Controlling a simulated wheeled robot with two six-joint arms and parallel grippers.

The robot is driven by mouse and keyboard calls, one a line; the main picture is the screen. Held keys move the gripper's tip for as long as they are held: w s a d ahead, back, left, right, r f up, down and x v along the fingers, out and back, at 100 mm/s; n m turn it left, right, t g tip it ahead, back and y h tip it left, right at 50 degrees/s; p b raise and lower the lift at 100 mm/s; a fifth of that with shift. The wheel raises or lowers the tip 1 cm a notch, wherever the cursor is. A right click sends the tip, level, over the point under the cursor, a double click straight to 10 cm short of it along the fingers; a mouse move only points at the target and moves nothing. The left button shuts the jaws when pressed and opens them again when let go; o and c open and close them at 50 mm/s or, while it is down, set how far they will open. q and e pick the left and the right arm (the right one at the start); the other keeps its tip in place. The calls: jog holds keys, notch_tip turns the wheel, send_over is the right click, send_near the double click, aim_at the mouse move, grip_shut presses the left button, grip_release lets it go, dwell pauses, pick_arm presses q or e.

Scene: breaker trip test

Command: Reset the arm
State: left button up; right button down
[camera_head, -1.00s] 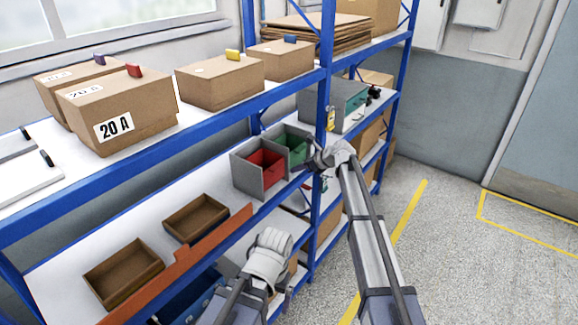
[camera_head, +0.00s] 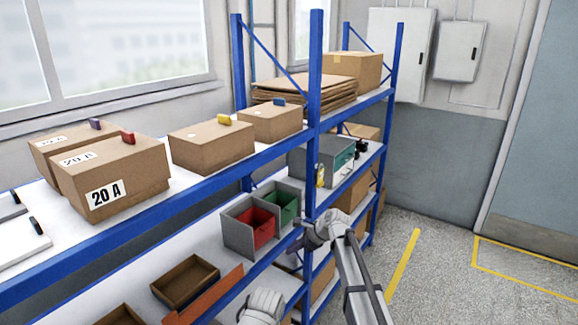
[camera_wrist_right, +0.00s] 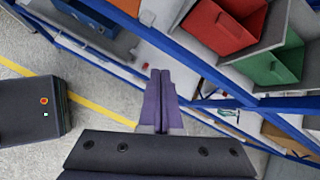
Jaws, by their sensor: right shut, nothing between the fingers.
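My right gripper (camera_head: 303,224) is in front of the blue rack, just right of the red bin (camera_head: 262,228) and green bin (camera_head: 284,205) in the head view. In the right wrist view its two purple-grey fingers (camera_wrist_right: 159,82) lie together, shut and empty. The red bin (camera_wrist_right: 222,28) and green bin (camera_wrist_right: 272,62) are beyond them to the upper right. Part of my left arm shows at the bottom of the head view, below the bins; its gripper fingers are not visible.
Cardboard boxes, one marked 20 A (camera_head: 112,180), stand on the upper shelf. Brown trays (camera_head: 184,282) sit lower. A blue rack post (camera_head: 314,130) stands close to my right gripper. Grey floor (camera_head: 440,280) is clear at right. A dark box (camera_wrist_right: 32,108) shows in the wrist view.

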pick_arm(q)
notch_tip(320, 180, down, 15)
jog(key=b, duration=1.3)
pick_arm(e)
jog(key=s+d+f+n+g+h, duration=0.1)
jog(key=s+f+n+h, duration=0.2)
jog(key=s, duration=0.9)
jog(key=s+d+f+n+g+h, duration=0.1)
jog(key=s+f+n+g+h, duration=0.1)
jog(key=s+f+n, duration=0.8)
jog(key=s+d+f+n+g+h, duration=0.1)
jog(key=s+f+n+h, duration=0.2)
jog(key=s+f+n, duration=0.4)
jog(key=s+n, duration=0.3)
jog(key=s, duration=0.3)
jog(key=shift+s+d+f+h, duration=0.25)
jog(key=shift+s+h, duration=0.05)
pick_arm(q)
jog(key=shift+f, duration=0.1)
jog(key=shift+c, duration=0.2)
